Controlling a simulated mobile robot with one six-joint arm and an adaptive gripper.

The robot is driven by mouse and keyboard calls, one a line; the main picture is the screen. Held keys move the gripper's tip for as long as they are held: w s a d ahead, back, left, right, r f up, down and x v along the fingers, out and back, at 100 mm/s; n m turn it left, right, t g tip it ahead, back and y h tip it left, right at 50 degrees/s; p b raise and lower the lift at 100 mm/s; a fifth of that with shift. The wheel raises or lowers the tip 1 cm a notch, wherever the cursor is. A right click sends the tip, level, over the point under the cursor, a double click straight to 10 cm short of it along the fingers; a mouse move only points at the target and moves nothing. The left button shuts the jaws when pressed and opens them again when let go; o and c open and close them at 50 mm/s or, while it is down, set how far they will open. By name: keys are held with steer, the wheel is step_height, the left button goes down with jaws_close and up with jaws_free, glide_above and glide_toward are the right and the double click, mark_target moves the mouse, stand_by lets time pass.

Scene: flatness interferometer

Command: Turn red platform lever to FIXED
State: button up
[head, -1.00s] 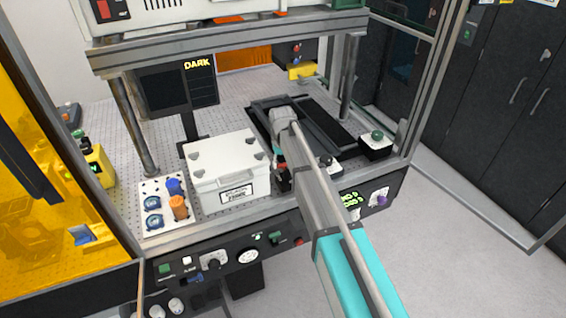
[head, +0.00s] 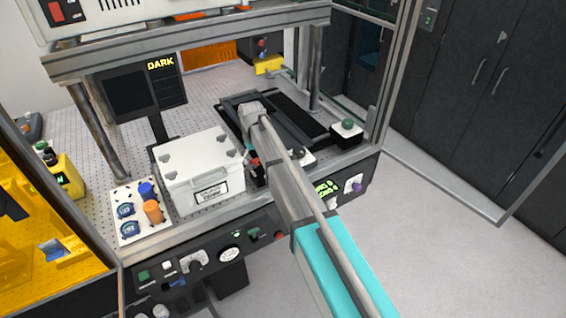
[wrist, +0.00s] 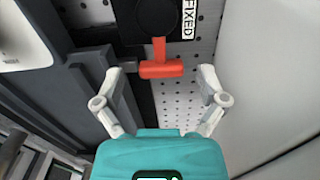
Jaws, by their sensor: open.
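The red platform lever (wrist: 161,68) shows in the wrist view at the upper middle, a T shape with its crossbar toward my gripper. Its stem joins a black round hub (wrist: 157,15), with a white FIXED label (wrist: 189,18) to the right of the hub. My gripper (wrist: 164,80) is open, its two pale fingers on either side of the red crossbar, with gaps between and no visible contact. In the head view a small red part (head: 254,161) shows beside my arm, and the arm hides most of the lever area.
A white box (head: 198,172) stands left of my arm, and a pale wall fills the wrist view's right side. A dark rail frame (head: 235,103) lies behind. A tray (head: 126,238) with blue and orange items sits at left.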

steer(key=shift+w+d+m, duration=0.1)
steer(key=shift+d+m, duration=0.05)
steer(key=shift+m, duration=0.15)
